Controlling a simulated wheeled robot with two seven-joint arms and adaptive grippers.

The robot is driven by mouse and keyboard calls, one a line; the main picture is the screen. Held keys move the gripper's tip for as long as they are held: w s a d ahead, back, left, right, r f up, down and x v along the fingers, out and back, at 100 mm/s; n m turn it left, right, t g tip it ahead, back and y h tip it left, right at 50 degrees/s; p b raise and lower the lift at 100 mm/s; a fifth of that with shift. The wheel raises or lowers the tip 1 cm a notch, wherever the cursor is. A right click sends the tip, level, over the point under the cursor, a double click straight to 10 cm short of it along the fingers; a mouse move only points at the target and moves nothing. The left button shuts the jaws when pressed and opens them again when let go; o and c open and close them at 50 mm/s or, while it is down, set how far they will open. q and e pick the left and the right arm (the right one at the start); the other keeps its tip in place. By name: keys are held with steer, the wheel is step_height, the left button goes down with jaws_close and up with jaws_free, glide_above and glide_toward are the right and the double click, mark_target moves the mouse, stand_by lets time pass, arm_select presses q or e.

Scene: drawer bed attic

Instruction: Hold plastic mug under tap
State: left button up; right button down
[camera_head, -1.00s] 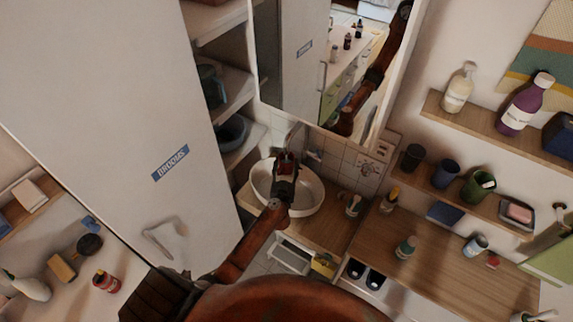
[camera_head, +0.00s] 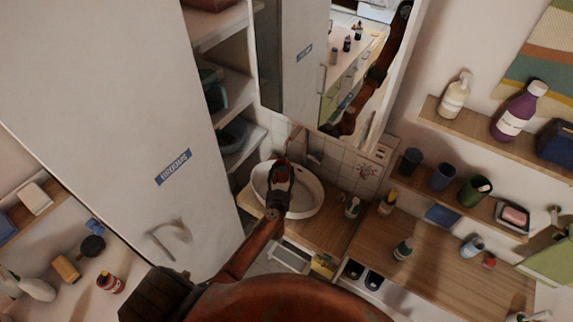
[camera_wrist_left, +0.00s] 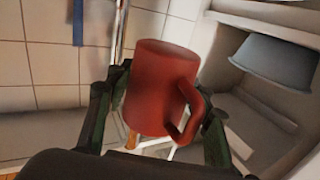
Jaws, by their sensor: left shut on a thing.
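A red plastic mug with a side handle fills the middle of the left wrist view (camera_wrist_left: 158,85). My left gripper (camera_wrist_left: 160,108) is shut on it, with dark fingers on both sides of the mug. In the head view, my left gripper (camera_head: 281,176) holds the small-looking red mug (camera_head: 281,172) over the back part of the white basin (camera_head: 309,198). The tap (camera_head: 314,156) looks like a thin shape at the basin's back right; its spout is unclear. I cannot tell whether the mug is under it. My right gripper is not in view.
A mirror (camera_head: 300,65) hangs above the basin and reflects my arm. A tall white cabinet door (camera_head: 110,120) and open shelves (camera_head: 240,90) stand to the left. Cups and bottles line the shelves at right. A wooden counter (camera_head: 435,250) lies right of the basin.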

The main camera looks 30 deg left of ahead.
mark_target(274, 182)
arm_select(q)
steer(key=shift+s+a+r+p, duration=0.1)
steer(key=shift+s+p, duration=0.35)
steer(key=shift+s, duration=0.9)
steer(key=shift+s, duration=0.1)
steer(key=shift+s+a+r+p, duration=0.1)
steer(key=shift+s+r+p, duration=0.1)
steer(key=shift+s+p, duration=1.1)
steer(key=s, duration=0.2)
steer(key=s+p, duration=0.1)
steer(key=s, duration=0.2)
steer(key=shift+a+r, duration=0.15)
steer(key=shift+r, duration=0.05)
steer(key=shift+w, duration=0.1)
